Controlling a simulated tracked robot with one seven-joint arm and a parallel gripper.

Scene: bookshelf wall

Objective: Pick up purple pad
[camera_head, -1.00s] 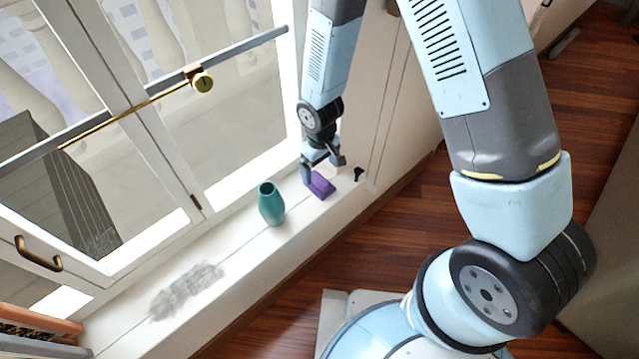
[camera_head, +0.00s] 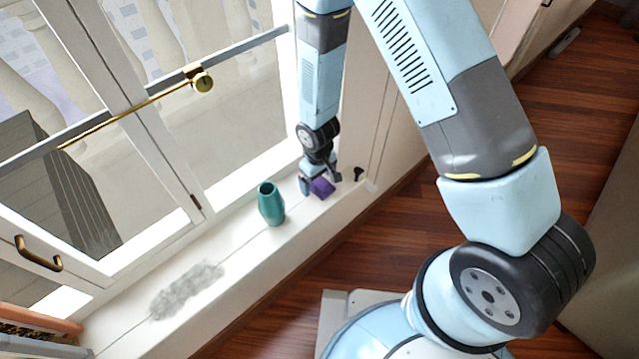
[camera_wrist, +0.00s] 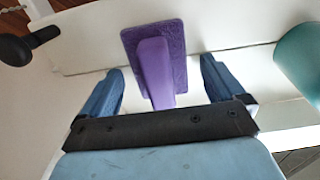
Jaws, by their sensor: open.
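The purple pad (camera_head: 321,188) sits on the white window sill, to the right of the teal vase. In the wrist view the purple pad (camera_wrist: 155,60) shows a flat textured base and a raised handle pointing toward my gripper. My gripper (camera_head: 318,186) is at the pad, above the sill. In the wrist view my gripper (camera_wrist: 161,82) is open, with one blue finger on each side of the handle. There are gaps between the handle and both fingers. In the head view the fingers partly hide the pad.
The teal vase (camera_head: 271,204) stands close to the left of the pad. A dark knob (camera_head: 359,173) juts out to the right of the pad. The window frame (camera_head: 160,130) runs behind the sill.

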